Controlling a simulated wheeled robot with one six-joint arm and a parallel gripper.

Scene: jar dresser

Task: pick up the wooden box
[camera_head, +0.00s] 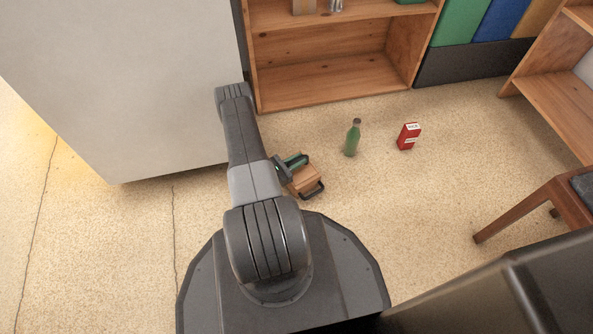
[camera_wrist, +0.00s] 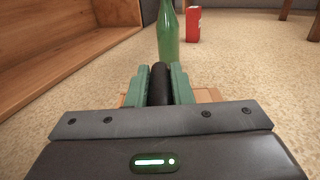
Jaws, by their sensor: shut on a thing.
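The wooden box (camera_head: 307,178) is small and light brown with dark handle-like parts, low over the floor in the head view. My gripper (camera_head: 297,162) is at its upper left side and covers part of it. In the wrist view my gripper (camera_wrist: 160,88) has its two green fingers closed on a dark rounded piece. Edges of the wooden box (camera_wrist: 208,96) show on both sides beneath the fingers. My gripper hides most of the box there. I cannot tell whether the box touches the floor.
A green bottle (camera_head: 352,138) and a red carton (camera_head: 408,136) stand on the speckled floor beyond the box. A wooden shelf (camera_head: 330,83) is behind them, a pale cabinet (camera_head: 120,90) at left, and a chair (camera_head: 530,208) at right. Floor right of the box is clear.

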